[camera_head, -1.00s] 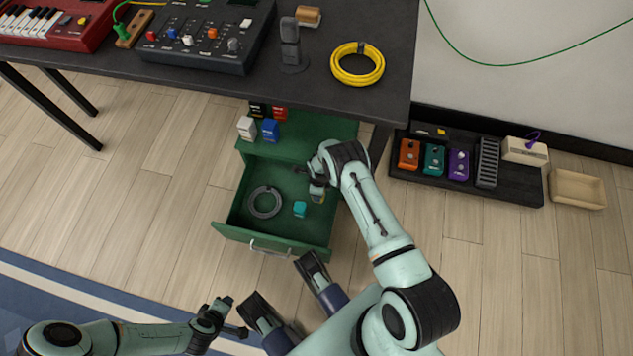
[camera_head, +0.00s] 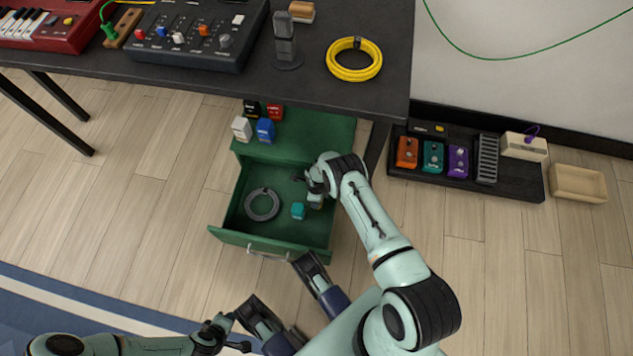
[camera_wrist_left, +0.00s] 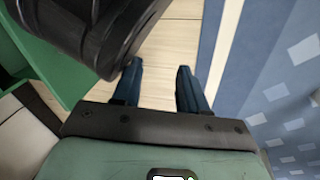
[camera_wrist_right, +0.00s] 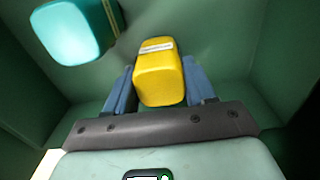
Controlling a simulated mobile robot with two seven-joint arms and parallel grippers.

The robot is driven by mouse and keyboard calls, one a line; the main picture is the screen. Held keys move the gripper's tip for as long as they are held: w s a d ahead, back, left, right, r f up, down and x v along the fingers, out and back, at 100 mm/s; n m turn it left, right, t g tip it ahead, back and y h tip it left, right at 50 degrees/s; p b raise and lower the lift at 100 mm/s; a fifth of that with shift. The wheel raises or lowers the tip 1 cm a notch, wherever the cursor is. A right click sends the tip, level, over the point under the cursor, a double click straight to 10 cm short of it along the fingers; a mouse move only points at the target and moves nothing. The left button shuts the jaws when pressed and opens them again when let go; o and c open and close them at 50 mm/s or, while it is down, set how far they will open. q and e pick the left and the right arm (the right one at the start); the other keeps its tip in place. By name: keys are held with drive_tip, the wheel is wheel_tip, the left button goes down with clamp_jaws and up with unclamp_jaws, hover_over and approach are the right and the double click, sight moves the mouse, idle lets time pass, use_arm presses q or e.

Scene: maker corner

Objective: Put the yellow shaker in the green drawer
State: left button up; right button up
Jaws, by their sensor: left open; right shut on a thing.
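The yellow shaker (camera_wrist_right: 160,75) is between the fingers of my right gripper (camera_wrist_right: 160,88), which is shut on it. The right wrist view shows it inside the green drawer, low near the drawer floor; I cannot tell if it touches. In the head view the right gripper (camera_head: 312,190) is over the drawer's right side and mostly hides the shaker. The green drawer (camera_head: 238,232) is pulled open under the table. My left gripper (camera_wrist_left: 158,85) is open and empty; it also shows in the head view (camera_head: 238,332), low and away from the drawer.
A teal block (camera_head: 298,211) lies in the drawer beside my right gripper, left of the shaker. A grey cable coil (camera_head: 262,204) lies farther left in it. Several small boxes stand on the cabinet top (camera_head: 305,135). The dark table (camera_head: 300,90) overhangs the cabinet.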

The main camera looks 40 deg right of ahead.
drive_tip(key=o, duration=1.1)
use_arm(q)
drive_tip(key=shift+s+f, duration=0.1)
drive_tip(key=shift+s, duration=0.1)
